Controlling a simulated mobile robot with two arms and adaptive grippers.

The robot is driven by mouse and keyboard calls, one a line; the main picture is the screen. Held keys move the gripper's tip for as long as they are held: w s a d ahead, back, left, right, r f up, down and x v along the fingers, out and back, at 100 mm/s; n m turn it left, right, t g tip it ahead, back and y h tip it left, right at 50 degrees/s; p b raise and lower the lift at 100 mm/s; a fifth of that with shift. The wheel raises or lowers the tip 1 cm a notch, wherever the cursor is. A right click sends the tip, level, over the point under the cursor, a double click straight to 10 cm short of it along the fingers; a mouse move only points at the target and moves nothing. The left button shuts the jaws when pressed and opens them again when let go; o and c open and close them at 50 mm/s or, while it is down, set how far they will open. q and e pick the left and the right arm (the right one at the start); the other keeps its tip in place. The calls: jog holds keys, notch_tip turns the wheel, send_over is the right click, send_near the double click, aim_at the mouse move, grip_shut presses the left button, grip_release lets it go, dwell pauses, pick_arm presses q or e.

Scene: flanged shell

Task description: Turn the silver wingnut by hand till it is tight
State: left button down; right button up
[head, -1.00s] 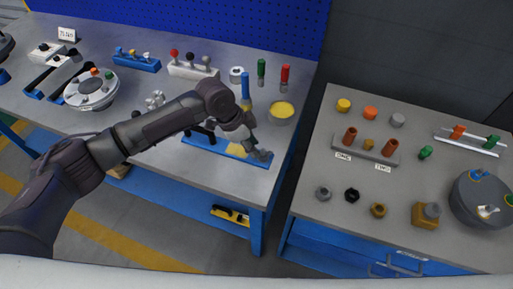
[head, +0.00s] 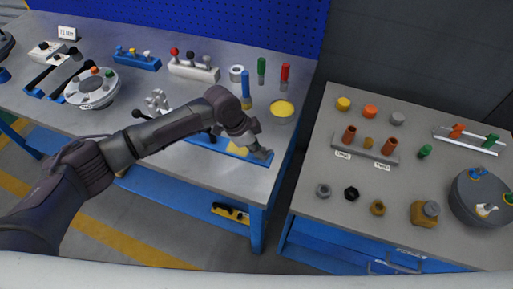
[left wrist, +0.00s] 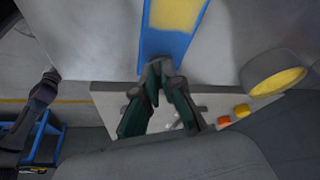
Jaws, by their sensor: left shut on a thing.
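The grey round flanged shell (head: 466,204) stands at the right edge of the right table in the head view. A small silver-white wingnut (head: 487,211) sits on its top, near a blue one (head: 476,173). My left gripper (head: 262,154) is far from them, low over the right end of a blue board (head: 205,148) on the left table. In the left wrist view its fingers (left wrist: 160,70) come together at the board's end. It is shut on a small grey thing, mostly hidden, which I cannot identify.
A yellow-topped round container (head: 283,110) and a blue upright handle (head: 246,88) stand close to my left gripper. A gap parts the two tables. Loose nuts (head: 351,194) and a grey rack (head: 365,147) occupy the right table.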

pick_arm(q)
jog(key=shift+f, duration=0.15)
jog(key=shift+w+f+m+g+b, duration=0.1)
jog(key=shift+m+g+b, duration=0.15)
jog(key=shift+m+b, duration=0.3)
jog(key=shift+w+f+m+g+b, duration=0.1)
jog(key=shift+m+g+b, duration=0.25)
jog(key=shift+m, duration=0.3)
jog(key=shift+m+b, duration=0.5)
jog(key=shift+m, duration=0.2)
jog(key=shift+r+m+g, duration=0.15)
jog(key=shift+m+g, duration=0.15)
jog(key=c, duration=1.3)
grip_release()
jog(key=shift+w, duration=0.1)
